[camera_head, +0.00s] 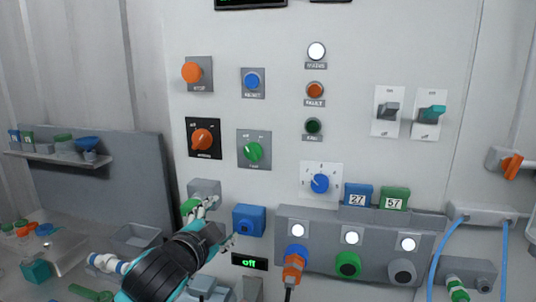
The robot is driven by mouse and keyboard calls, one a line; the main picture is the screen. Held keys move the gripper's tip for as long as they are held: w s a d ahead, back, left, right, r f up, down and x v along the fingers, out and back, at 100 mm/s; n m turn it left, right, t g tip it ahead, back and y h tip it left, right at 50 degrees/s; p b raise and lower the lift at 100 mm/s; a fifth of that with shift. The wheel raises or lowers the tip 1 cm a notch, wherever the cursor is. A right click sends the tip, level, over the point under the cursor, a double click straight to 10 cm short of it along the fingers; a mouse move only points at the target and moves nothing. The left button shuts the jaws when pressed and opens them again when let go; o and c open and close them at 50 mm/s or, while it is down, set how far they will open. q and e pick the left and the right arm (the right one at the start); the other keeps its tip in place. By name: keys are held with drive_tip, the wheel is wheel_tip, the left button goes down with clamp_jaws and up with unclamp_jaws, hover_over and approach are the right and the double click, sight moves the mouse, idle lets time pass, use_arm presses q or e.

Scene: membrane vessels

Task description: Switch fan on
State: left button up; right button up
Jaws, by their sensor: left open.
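A grey-white panel (280,20) carries the controls. A green rotary knob (254,151) on a grey plate sits near the middle, with a small label that I cannot read for certain. An orange rotary knob (203,138) on a black plate is to its left. Two lever switches, one with a grey lever (389,108) and one with a teal lever (432,112), are at the right; their captions are too small to read. I cannot tell which control is the fan's. My left gripper (222,220) is open and empty, low before the panel, between a green button (188,207) and a blue box (249,219).
A small display (249,262) reads "off". An orange button (191,72), a blue button (252,82) and a blue dial (320,183) are on the panel. A grey socket box (325,235) juts out lower right. A shelf (60,157) stands left.

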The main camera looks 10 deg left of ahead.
use_arm(q)
drive_tip(key=s+d+r+m+t, duration=0.1)
drive_tip(key=s+r, duration=0.1)
drive_tip(key=r, duration=0.3)
drive_tip(key=s+d+r+m+t, duration=0.1)
drive_tip(key=s+d+r+t, duration=0.1)
drive_tip(key=r, duration=0.3)
drive_tip(key=p, duration=0.6)
approach(251, 154)
drive_tip(key=shift+h, duration=0.4)
drive_tip(key=w, duration=0.9)
drive_tip(key=shift+w+r, duration=0.2)
drive_tip(key=shift+w, duration=0.05)
use_arm(e)
drive_tip(key=r, duration=0.3)
drive_tip(key=d+r, duration=0.1)
drive_tip(key=r, duration=0.1)
drive_tip(key=shift+w+r, duration=0.2)
drive_tip(key=shift+w, duration=0.05)
use_arm(q)
drive_tip(key=shift+c, duration=0.4)
use_arm(e)
drive_tip(key=shift+a, duration=0.1)
use_arm(q)
drive_tip(key=c, duration=1.1)
use_arm(e)
drive_tip(key=shift+a+r, duration=0.1)
drive_tip(key=shift+a, duration=0.1)
